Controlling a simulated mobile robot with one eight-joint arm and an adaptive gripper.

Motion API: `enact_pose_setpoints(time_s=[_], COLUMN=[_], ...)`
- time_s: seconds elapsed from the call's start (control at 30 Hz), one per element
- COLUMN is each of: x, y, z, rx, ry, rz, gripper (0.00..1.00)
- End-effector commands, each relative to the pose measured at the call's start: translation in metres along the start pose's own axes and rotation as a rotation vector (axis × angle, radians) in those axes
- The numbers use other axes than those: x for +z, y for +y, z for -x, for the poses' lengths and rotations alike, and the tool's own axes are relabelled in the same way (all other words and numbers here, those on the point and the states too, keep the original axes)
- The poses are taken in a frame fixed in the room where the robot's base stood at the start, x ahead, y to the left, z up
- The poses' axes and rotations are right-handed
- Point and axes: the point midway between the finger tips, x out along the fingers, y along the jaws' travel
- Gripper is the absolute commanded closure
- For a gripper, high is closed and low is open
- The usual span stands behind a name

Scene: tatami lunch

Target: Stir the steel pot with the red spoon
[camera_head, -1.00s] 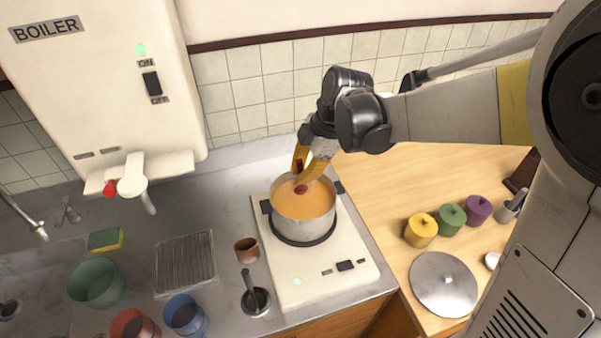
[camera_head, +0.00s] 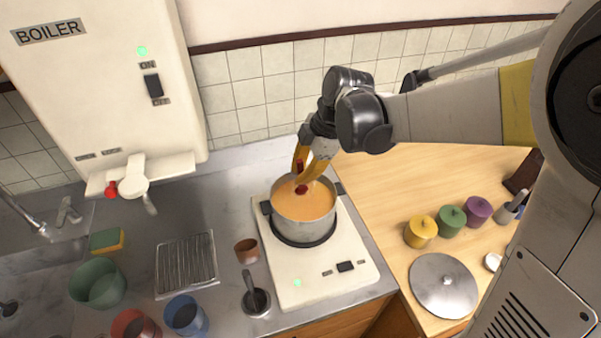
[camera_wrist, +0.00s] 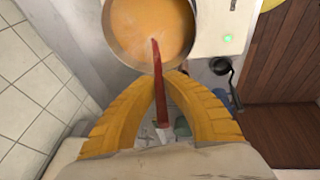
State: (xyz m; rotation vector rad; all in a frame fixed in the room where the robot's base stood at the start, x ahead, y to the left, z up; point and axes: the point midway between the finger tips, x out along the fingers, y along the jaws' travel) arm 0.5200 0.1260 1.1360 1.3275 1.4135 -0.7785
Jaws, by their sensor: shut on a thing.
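The steel pot (camera_head: 305,220) stands on the white stove, full of orange soup; it also shows at the top of the wrist view (camera_wrist: 114,45). The red spoon (camera_head: 302,189) reaches down into the soup, and its bowl end is partly under or at the surface. My gripper (camera_head: 309,168) has yellow fingers, shut on the red spoon above the pot's far side. In the wrist view the spoon (camera_wrist: 157,75) runs between the fingertips, with its handle end back toward the palm and its tip in the soup.
The white stove (camera_head: 322,278) has a lit green light. A brown cup (camera_head: 246,251) and a dark pot with a handle (camera_head: 256,302) stand left of it. Yellow, green and purple canisters (camera_head: 450,220) and a steel lid (camera_head: 443,285) are on the wooden counter at right.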

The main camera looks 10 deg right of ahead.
Motion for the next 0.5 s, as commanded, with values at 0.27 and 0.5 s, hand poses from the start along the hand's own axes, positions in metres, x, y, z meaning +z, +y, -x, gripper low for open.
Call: enact_pose_setpoints(time_s=[0.27,0.5], x=[-0.007,-0.014], y=[0.004,0.009], z=[0.024,0.047], rx=[0.0,0.0], ry=[0.0,0.0], rz=[0.0,0.0], gripper=[1.0,1.0])
